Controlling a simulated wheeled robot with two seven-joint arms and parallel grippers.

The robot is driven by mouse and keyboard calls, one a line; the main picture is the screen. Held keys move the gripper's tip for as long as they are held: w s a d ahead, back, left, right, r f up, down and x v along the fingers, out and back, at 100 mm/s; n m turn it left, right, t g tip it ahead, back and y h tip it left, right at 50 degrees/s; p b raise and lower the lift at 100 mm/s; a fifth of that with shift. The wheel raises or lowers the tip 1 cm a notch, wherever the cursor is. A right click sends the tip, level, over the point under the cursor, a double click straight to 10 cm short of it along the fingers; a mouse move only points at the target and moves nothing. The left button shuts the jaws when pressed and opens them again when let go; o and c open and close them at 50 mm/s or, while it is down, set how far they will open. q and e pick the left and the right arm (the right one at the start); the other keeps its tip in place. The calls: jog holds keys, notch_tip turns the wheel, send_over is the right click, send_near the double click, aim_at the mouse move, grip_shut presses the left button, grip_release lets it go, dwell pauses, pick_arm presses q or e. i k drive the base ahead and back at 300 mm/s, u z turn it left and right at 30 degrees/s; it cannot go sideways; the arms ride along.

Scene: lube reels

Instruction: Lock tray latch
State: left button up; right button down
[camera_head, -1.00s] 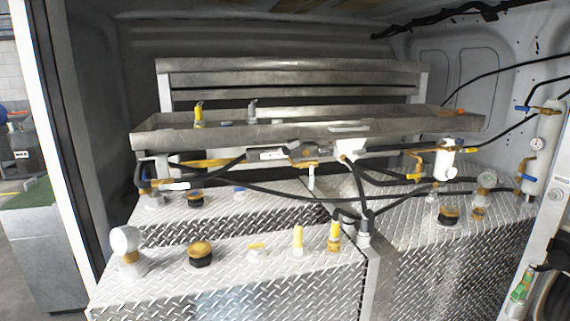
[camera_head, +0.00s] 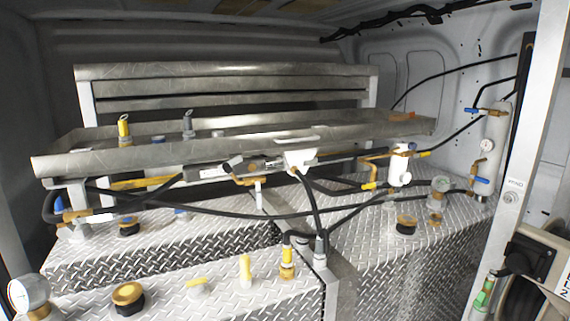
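The metal tray (camera_head: 120,160) is a long shallow steel pan raised above the diamond-plate tanks. A pale latch-like fitting with a handle (camera_head: 299,152) sits at the middle of its front edge. I cannot tell whether it is locked. Small metal and brass fittings (camera_head: 243,172) lie just left of it, under the tray's front lip. Neither of my grippers is in view.
Diamond-plate tanks (camera_head: 180,235) with yellow and black caps fill the space below the tray. Black hoses (camera_head: 320,215) hang in front of it. A white door post (camera_head: 530,150) and a reel (camera_head: 525,285) stand at the right.

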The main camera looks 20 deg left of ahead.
aim_at(226, 166)
jog(key=z, duration=0.2)
jog(key=i, duration=0.8)
jog(key=u, duration=0.8)
jog(key=i, duration=0.6)
jog(key=u, duration=0.7)
